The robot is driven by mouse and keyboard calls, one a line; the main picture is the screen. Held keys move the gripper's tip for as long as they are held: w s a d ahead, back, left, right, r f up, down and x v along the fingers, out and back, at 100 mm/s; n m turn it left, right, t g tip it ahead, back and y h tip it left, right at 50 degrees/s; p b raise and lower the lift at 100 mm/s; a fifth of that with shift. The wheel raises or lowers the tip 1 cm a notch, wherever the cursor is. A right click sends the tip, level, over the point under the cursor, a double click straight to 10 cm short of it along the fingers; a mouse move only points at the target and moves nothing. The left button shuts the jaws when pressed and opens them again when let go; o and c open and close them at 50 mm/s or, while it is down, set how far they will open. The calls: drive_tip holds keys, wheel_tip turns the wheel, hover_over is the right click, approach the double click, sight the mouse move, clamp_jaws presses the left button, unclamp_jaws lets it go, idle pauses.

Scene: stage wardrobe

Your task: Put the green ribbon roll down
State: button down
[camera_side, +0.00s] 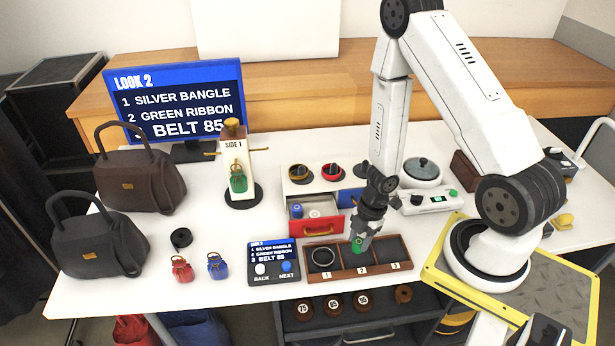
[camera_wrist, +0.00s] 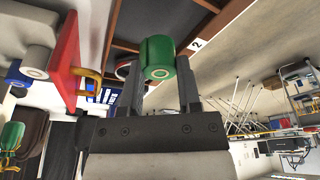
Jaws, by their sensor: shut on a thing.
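The green ribbon roll (camera_wrist: 158,57) is between the fingers of my gripper (camera_wrist: 160,85) in the wrist view. In the side view my gripper (camera_side: 361,238) points down over the middle compartment, marked 2, of the wooden tray (camera_side: 388,268). The green roll (camera_side: 357,244) shows at its fingertips, low in or just over that compartment; I cannot tell whether it touches the floor. A silver bangle (camera_side: 323,257) lies in compartment 1. Compartment 3 looks empty. The screen (camera_side: 178,103) lists silver bangle, green ribbon and belt 85.
An open red drawer (camera_side: 318,226) with rolls inside stands behind the tray. A button panel (camera_side: 274,262) is left of the tray. Red (camera_side: 182,268) and blue (camera_side: 217,265) small bags and a black roll (camera_side: 181,238) lie further left. Rolled belts (camera_side: 333,301) sit on a shelf below.

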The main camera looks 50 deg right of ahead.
sight(361, 239)
drive_tip(key=shift+f, duration=1.4)
drive_tip(key=shift+f, duration=0.15)
drive_tip(key=shift+c, duration=1.5)
unclamp_jaws()
drive_tip(key=v, duration=1.2)
drive_tip(key=shift+r, duration=0.2)
drive_tip(key=shift+w, duration=0.1)
